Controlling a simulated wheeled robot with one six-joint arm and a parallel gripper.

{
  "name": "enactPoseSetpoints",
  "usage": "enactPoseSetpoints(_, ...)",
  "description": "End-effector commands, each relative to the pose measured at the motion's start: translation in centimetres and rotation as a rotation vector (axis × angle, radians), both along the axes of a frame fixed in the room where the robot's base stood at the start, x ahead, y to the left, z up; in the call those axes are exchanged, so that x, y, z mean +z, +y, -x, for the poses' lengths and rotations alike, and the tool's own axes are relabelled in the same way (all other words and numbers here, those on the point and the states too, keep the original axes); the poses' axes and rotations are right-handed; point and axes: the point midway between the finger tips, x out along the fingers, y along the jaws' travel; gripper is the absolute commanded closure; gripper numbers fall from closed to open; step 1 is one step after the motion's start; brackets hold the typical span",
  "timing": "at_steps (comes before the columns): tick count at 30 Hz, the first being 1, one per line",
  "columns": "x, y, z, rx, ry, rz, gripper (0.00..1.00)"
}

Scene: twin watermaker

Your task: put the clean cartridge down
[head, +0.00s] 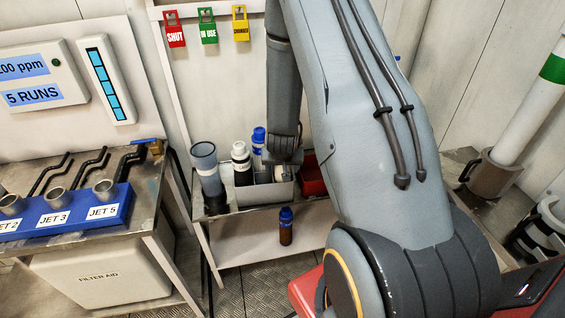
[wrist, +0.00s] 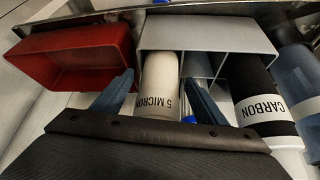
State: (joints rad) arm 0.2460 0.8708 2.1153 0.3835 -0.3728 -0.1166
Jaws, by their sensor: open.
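A white cartridge (wrist: 158,85) marked 5 MICRON stands in a compartment of the grey rack (wrist: 205,32) in the wrist view. My gripper (wrist: 160,78) is open, with one blue-grey finger on each side of this cartridge. I cannot tell whether the fingers touch it. In the head view my gripper (head: 283,156) is over the right part of the rack (head: 262,194), and the cartridge is mostly hidden there.
A black CARBON cartridge (wrist: 255,90) stands beside the white one. A red bin (head: 313,180) is right of the rack in the head view. A blue-grey cylinder (head: 206,172) stands left of it.

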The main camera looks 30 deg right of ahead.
Motion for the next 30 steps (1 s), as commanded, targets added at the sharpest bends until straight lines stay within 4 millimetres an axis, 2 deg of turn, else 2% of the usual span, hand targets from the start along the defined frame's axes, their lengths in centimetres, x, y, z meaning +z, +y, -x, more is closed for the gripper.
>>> enactPoseSetpoints(5, 2.1, 0.4, 0.5, 0.001, -0.003, 0.001, 0.34)
enactPoseSetpoints(19, 8.5, 2.2, 3.7, 0.000, -0.004, 0.001, 0.34)
enactPoseSetpoints(24, 10.2, 2.7, 4.6, 0.000, -0.003, 0.001, 0.34)
enactPoseSetpoints(30, 11.3, 3.4, 5.1, 0.011, 0.000, -0.005, 0.34)
